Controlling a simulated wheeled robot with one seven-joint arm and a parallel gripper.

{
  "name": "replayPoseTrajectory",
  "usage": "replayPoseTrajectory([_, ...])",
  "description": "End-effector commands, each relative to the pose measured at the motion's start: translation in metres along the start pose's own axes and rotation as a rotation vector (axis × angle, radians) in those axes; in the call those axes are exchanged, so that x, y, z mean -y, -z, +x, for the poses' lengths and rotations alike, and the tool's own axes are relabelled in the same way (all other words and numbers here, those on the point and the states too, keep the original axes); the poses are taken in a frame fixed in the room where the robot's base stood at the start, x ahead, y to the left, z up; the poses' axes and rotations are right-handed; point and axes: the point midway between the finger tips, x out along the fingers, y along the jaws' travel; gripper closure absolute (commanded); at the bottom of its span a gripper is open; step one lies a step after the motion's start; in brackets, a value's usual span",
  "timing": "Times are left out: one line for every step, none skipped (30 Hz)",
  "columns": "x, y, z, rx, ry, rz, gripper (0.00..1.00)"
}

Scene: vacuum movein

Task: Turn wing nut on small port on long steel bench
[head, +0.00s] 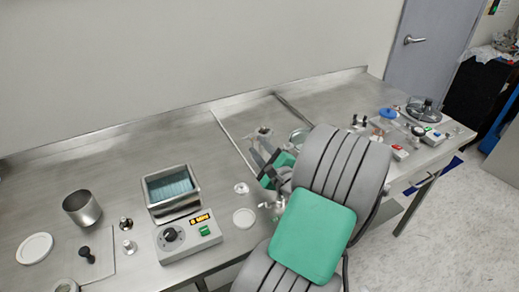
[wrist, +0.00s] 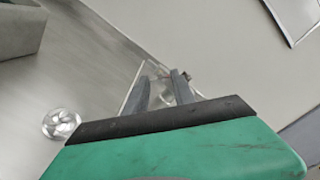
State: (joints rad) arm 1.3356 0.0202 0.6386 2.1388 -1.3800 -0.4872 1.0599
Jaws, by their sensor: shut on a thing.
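My gripper (head: 264,155) reaches over the long steel bench (head: 130,150), just left of my grey arm, with its fingers pointing away toward the wall. In the wrist view my gripper (wrist: 163,79) shows two grey fingers close together, shut on a small shiny metal piece (wrist: 167,97) between them. This piece sits where the small port and its wing nut appear to be. The fingers hide most of it, so I cannot make out the wings. In the head view a small metal fitting (head: 264,131) shows at the fingertips.
A water bath (head: 172,191) with a control box (head: 189,238) stands left of my gripper. A metal beaker (head: 82,208) stands farther left. A small silver knob (head: 241,188) and a white disc (head: 244,218) lie nearer. Several fittings stand at the right end. The back of the bench is clear.

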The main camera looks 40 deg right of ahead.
Motion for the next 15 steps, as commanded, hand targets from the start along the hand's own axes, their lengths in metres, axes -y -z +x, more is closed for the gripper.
replayPoseTrajectory([0.0005,-0.0002,0.0001,0.000,0.001,-0.004,1.00])
replayPoseTrajectory([0.0005,-0.0002,0.0001,0.001,0.001,-0.006,1.00])
replayPoseTrajectory([0.0006,-0.0002,0.0001,0.000,0.001,-0.007,1.00])
replayPoseTrajectory([0.0006,-0.0002,0.0001,0.000,0.001,-0.007,1.00])
replayPoseTrajectory([0.0006,-0.0002,0.0001,0.000,0.001,-0.007,1.00])
replayPoseTrajectory([0.0006,-0.0002,0.0001,0.000,0.001,-0.007,1.00])
replayPoseTrajectory([0.0006,-0.0002,0.0001,0.000,0.001,-0.007,1.00])
replayPoseTrajectory([0.0006,-0.0003,0.0001,0.000,0.001,-0.006,1.00])
replayPoseTrajectory([0.0006,-0.0003,0.0001,0.000,0.001,-0.006,1.00])
replayPoseTrajectory([0.0006,-0.0002,0.0001,0.000,0.001,-0.006,1.00])
replayPoseTrajectory([0.0006,-0.0002,0.0001,0.000,0.001,-0.006,1.00])
replayPoseTrajectory([0.0006,-0.0002,0.0001,0.000,0.001,-0.006,0.69])
replayPoseTrajectory([0.0006,-0.0002,0.0001,0.000,0.001,-0.006,0.66])
replayPoseTrajectory([0.0006,-0.0002,0.0001,0.000,0.001,-0.006,0.64])
replayPoseTrajectory([0.0005,-0.0002,0.0001,0.000,0.001,-0.005,0.61])
